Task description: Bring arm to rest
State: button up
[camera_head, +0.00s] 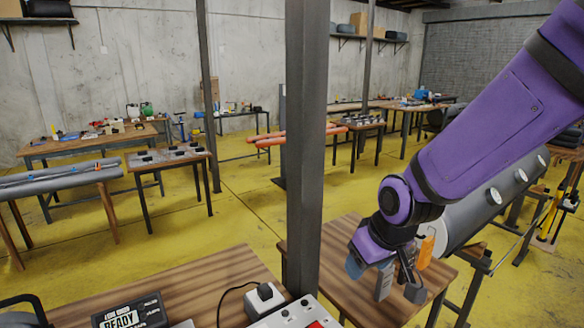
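My purple arm reaches in from the upper right and bends down at the wrist. My gripper (399,287) hangs above the wooden table (357,259) at the lower right, pointing down. Its two grey fingertips look spread apart, with nothing visible between them. A large grey inflatable tube (468,217) with white round fittings lies behind the wrist. An orange piece (427,249) shows at its near end, close beside the gripper. I cannot tell whether the gripper touches it. My arm hides part of the tube.
A dark metal post (307,140) stands just left of the gripper. A front table (215,268) holds a device reading "READY" (130,314) and a box with a socket (264,299). Grey tubes (60,180) lie on supports at left. Yellow floor (245,215) is open between tables.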

jog(key=s+d+r+m+t+h, duration=0.1)
jog(key=s+d+r+m, duration=0.4)
jog(key=s+d+r, duration=1)
jog(key=shift+s+d+r+h, duration=0.35)
jog(key=shift+d+r+h, duration=0.2)
jog(key=shift+r, duration=0.45)
